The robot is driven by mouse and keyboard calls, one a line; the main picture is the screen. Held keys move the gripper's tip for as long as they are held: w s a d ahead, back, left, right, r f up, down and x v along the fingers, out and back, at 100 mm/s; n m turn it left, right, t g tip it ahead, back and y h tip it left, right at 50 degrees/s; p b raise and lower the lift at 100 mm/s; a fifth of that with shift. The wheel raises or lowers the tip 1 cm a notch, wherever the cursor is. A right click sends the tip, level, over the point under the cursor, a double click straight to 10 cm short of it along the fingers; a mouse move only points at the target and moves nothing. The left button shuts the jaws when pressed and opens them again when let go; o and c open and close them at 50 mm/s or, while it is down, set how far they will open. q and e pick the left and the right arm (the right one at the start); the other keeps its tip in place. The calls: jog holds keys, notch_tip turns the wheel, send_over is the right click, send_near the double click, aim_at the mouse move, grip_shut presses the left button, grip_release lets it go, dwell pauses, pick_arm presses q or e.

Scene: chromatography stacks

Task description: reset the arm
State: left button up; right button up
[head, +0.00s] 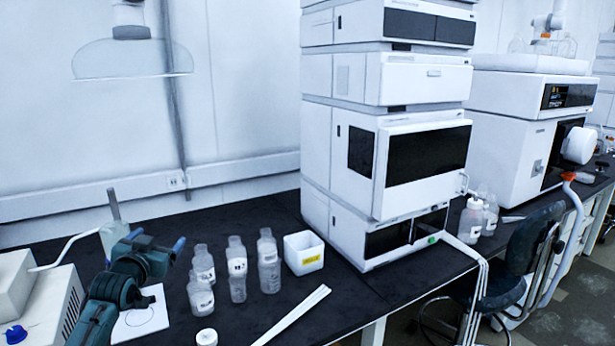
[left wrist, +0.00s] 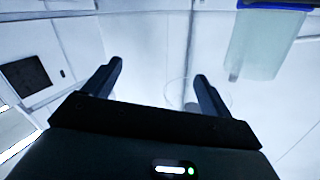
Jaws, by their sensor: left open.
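My left arm comes in at the lower left of the head view. Its gripper (head: 157,243) is raised above the black bench, left of the bottles. The two fingers are apart with nothing between them. In the left wrist view the open fingers of the left gripper (left wrist: 158,82) show against the pale wall. My right gripper is in neither view.
Several clear bottles (head: 237,268) and a white box (head: 304,252) stand near the gripper. A tall white instrument stack (head: 385,150) stands right of them. White equipment (head: 35,305) is at the far left. A stool (head: 520,255) stands before the bench.

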pick_arm(q)
jog(key=s+d+f+m+g+h, duration=0.1)
jog(key=s+d+f, duration=0.4)
jog(key=s+f, duration=0.3)
jog(key=s+d+f+m+g+h, duration=0.1)
jog(key=s+d+f+g, duration=0.1)
jog(key=s+d+f, duration=0.6)
jog(key=s+d+f+g, duration=0.1)
jog(key=s+d+f, duration=0.1)
jog(key=s, duration=0.6)
jog(key=s+d+f+g+h, duration=0.1)
jog(key=s+d+f, duration=0.1)
jog(key=s+f, duration=0.2)
jog(key=s+d+f+n+g+h, duration=0.1)
jog(key=s+d+f, duration=0.2)
jog(key=s, duration=0.8)
jog(key=shift+s+f, duration=0.35)
jog(key=shift+f, duration=0.1)
